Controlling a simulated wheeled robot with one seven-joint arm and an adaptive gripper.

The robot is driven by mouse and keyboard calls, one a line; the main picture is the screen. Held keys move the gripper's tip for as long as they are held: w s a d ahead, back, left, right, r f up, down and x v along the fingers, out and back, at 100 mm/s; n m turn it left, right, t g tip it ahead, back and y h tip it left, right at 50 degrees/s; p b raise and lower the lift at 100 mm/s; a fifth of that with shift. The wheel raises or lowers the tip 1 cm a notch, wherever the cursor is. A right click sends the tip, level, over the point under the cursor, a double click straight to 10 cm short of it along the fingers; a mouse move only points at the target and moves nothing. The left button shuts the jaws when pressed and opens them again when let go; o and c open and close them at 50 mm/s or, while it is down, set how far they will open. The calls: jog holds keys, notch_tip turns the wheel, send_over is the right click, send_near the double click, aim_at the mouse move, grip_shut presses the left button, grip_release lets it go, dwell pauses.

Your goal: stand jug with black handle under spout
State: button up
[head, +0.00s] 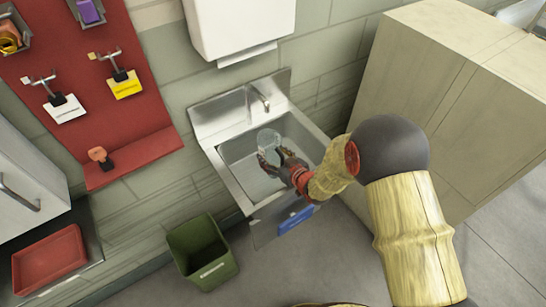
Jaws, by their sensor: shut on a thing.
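A clear, see-through jug (269,141) is held over the steel sink basin, its rim tilted up towards the camera. My gripper (276,161) is shut on the jug from its lower right side. The jug's handle is hidden behind the gripper or too small to make out. The spout (261,98) is a thin curved metal tap on the back ledge of the sink (232,188). In this view the jug lies below the spout, but I cannot tell whether it touches the basin floor.
A green bin (205,253) stands on the floor left of the sink. A white dispenser (240,25) hangs above the sink. A tall beige cabinet (440,80) is close on the right. A red pegboard (95,110) is on the left wall, with a red tray (50,262) below it.

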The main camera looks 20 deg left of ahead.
aim_at(283, 163)
jog(key=shift+r, duration=0.15)
jog(key=shift+s+f+b, duration=0.1)
jog(key=shift+f+b, duration=0.45)
jog(key=shift+f, duration=0.15)
jog(key=o, duration=0.9)
jog(key=shift+d, duration=0.1)
jog(key=o, duration=0.4)
jog(key=shift+s+d+f, duration=0.1)
jog(key=shift+s+f, duration=0.15)
jog(key=shift+f, duration=0.1)
jog(key=shift+o, duration=0.2)
jog(key=shift+w+r+p, duration=0.1)
jog(key=shift+r+p, duration=0.55)
jog(key=shift+p, duration=0.15)
jog(key=v, duration=0.4)
jog(key=p+v, duration=0.1)
jog(key=v, duration=0.2)
jog(key=r+p+v, duration=0.1)
jog(key=v, duration=0.3)
jog(key=shift+d, duration=0.15)
